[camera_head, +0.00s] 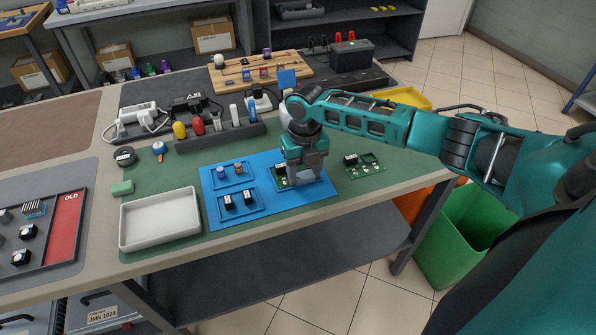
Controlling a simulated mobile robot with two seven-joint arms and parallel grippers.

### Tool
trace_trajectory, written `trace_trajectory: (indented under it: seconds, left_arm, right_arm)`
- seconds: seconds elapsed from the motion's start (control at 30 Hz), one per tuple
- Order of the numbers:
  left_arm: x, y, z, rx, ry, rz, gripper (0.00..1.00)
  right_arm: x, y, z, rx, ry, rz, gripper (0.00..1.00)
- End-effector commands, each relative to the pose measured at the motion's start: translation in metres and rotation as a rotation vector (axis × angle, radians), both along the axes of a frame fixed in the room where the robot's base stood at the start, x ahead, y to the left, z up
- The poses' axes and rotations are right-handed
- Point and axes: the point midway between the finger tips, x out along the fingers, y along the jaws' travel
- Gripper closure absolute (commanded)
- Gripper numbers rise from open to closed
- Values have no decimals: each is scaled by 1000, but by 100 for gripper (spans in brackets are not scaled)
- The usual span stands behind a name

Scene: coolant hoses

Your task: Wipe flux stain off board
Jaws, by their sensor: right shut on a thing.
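My right gripper (296,186) reaches in from the right, pointing down over the right part of the blue mat (236,165). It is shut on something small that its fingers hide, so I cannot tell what. A green circuit board (279,182) lies in a blue tray directly at the gripper, partly covered by it. Any flux stain on it cannot be made out. A second green board (364,165) with a dark part on it lies to the right on the green work mat. A green sponge-like block (122,188) lies at the left. My left gripper is not in view.
An empty white tray (160,220) stands left of the blue mat. A green bin (462,235) stands on the floor at right.

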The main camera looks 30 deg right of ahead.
Motion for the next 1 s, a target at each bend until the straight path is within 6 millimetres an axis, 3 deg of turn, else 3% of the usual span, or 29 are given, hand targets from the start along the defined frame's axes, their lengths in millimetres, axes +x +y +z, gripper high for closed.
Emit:
trace_trajectory:
  seconds: [0.4, 1.0]
  left_arm:
    - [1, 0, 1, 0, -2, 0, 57]
    - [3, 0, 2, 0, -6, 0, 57]
  right_arm:
    - [-1, -4, 2, -3, 2, -1, 71]
    - [0, -3, 58, -1, -1, 0, 71]
